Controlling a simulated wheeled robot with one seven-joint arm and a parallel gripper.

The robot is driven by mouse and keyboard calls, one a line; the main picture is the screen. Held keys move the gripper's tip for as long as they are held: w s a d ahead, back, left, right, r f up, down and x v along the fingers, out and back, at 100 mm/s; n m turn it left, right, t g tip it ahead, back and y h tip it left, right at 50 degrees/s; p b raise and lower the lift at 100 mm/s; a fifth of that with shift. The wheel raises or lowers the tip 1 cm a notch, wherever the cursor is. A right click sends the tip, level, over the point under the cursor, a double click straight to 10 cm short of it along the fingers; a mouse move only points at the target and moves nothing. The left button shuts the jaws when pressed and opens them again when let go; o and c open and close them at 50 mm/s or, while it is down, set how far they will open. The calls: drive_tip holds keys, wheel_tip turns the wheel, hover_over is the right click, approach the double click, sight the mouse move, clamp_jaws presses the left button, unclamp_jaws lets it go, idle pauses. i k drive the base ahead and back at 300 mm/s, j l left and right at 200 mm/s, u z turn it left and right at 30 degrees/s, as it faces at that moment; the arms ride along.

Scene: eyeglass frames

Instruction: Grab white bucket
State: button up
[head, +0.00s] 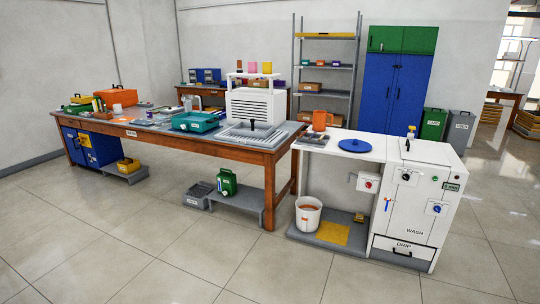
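A white bucket (308,217) stands upright on the low grey platform (343,249) under the white counter, at the platform's left end. Its inside looks orange-brown near the top; I cannot tell what that is. It stands to the right of the long wooden table's front leg and left of a flat yellow piece (333,233). My gripper is not in view, so I cannot see its state or where it is relative to the bucket.
A white wash cabinet (412,205) stands right of the bucket. The wooden table (130,130) stands at left, with a grey low shelf (240,199) holding a green can (227,182) beneath. The tiled floor in front is clear.

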sight(308, 208)
drive_tip(key=i+z, duration=0.1)
drive_tip(key=i, duration=2)
drive_tip(key=i+u, duration=0.1)
drive_tip(key=i, duration=0.6)
drive_tip(key=i+l+u, duration=0.1)
drive_tip(key=i, duration=0.6)
drive_tip(key=i+l+u, duration=0.1)
drive_tip(key=i, duration=0.55)
drive_tip(key=i+l+u, duration=0.3)
drive_tip(key=i, duration=0.15)
drive_tip(key=i+l+u, duration=0.25)
drive_tip(key=i, duration=0.2)
